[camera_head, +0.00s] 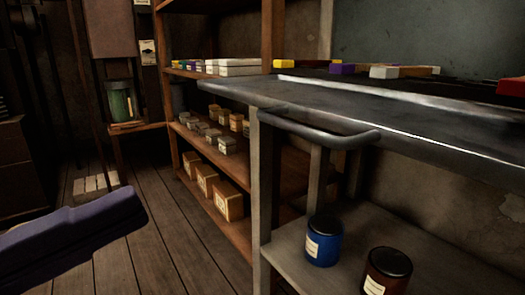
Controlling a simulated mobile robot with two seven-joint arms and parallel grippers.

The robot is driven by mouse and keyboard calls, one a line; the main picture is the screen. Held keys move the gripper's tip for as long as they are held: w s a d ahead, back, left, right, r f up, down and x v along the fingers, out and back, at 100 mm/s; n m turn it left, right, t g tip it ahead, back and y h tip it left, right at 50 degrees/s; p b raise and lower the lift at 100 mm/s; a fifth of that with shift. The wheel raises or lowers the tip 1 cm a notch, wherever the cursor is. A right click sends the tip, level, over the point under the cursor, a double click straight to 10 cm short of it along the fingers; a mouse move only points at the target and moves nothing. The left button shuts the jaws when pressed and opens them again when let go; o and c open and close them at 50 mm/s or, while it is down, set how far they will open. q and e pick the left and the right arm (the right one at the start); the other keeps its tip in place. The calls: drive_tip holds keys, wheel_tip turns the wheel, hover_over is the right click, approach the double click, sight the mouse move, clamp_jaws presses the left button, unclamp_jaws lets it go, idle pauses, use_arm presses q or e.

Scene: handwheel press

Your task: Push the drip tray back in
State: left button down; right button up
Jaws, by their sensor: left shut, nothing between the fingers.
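I cannot make out a drip tray or a handwheel press in the head view. My left gripper (122,214) comes in from the left edge at the lower left, dark and purplish. It is shut with nothing visible in it, in front of the wooden floor and apart from the shelves and the metal-topped bench. My right gripper is out of view.
A metal-topped bench (350,105) with a tubular handle (330,138) juts in from the right. On its lower shelf stand a blue jar (323,243) and a dark brown jar (386,272). Wooden shelves (240,232) hold boxes. The plank floor (160,235) is mostly clear.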

sight(291, 130)
use_arm(q)
drive_tip(key=x, duration=1.1)
drive_tip(key=shift+w+r+p, duration=0.1)
drive_tip(key=shift+r+p, duration=0.05)
drive_tip(key=shift+p, duration=0.15)
drive_tip(key=shift+w+d, duration=0.3)
drive_tip(key=shift+d, duration=0.1)
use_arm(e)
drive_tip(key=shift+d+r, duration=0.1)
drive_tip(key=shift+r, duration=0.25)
